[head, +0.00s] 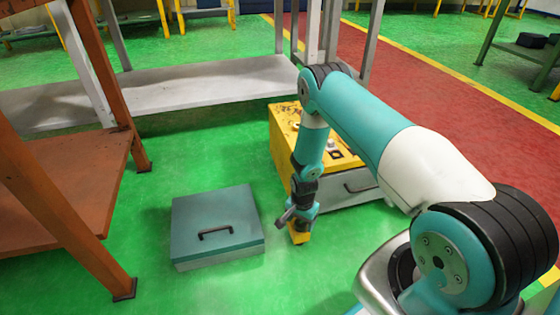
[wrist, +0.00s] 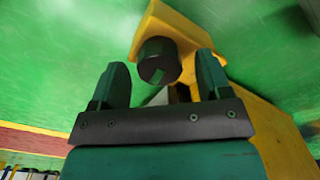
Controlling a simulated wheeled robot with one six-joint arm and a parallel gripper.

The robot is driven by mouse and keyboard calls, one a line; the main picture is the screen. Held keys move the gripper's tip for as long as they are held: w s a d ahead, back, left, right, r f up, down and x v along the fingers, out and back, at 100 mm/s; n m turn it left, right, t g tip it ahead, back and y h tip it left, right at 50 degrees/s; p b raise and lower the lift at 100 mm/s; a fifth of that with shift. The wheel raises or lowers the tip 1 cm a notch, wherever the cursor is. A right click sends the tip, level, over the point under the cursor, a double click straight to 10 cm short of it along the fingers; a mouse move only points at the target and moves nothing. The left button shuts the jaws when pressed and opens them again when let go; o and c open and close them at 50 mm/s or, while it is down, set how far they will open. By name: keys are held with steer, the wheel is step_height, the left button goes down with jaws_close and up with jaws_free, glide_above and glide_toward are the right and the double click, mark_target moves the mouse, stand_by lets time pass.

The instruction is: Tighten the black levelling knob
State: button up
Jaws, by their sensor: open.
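The black levelling knob (wrist: 158,61) is a short dark cylinder in the wrist view, attached to a yellow bracket (wrist: 176,28). My gripper (wrist: 163,84) is open, with one finger on each side of the knob in the picture. The knob appears between or just beyond the fingertips; I cannot tell the exact depth, and no contact shows. In the head view my gripper (head: 292,218) points down near the floor, beside the yellow bracket (head: 299,233) at the lower front corner of the yellow-topped machine (head: 284,150). The knob itself cannot be made out there.
A closed grey-green box (head: 190,215) with a black handle lies on the green floor left of my gripper. A rust-brown rack (head: 60,190) stands at the far left. A low grey shelf (head: 180,90) lies behind. Green floor is clear in front of the box.

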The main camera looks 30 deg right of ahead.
steer(key=n+b, duration=0.1)
steer(key=n, duration=0.1)
steer(key=n+b, duration=0.4)
steer(key=n, duration=0.1)
steer(key=shift+f, duration=0.4)
steer(key=n+b, duration=0.5)
steer(key=n, duration=0.1)
steer(key=shift+b, duration=0.35)
step_height(320, 180, up, 18)
steer(key=r+p, duration=0.1)
steer(key=p, duration=1)
steer(key=a+r+n+p, duration=0.1)
steer(key=a+r, duration=0.3)
steer(key=r, duration=0.3)
steer(key=s+a+r+y+p, duration=0.1)
steer(key=a+r+p, duration=0.1)
steer(key=a+r, duration=0.3)
steer(key=shift+s+r+n+t, duration=0.15)
steer(key=shift+r+n+t, duration=0.2)
steer(key=shift+r, duration=1.2)
steer(key=shift+a+r, duration=0.1)
steer(key=shift+a, duration=0.05)
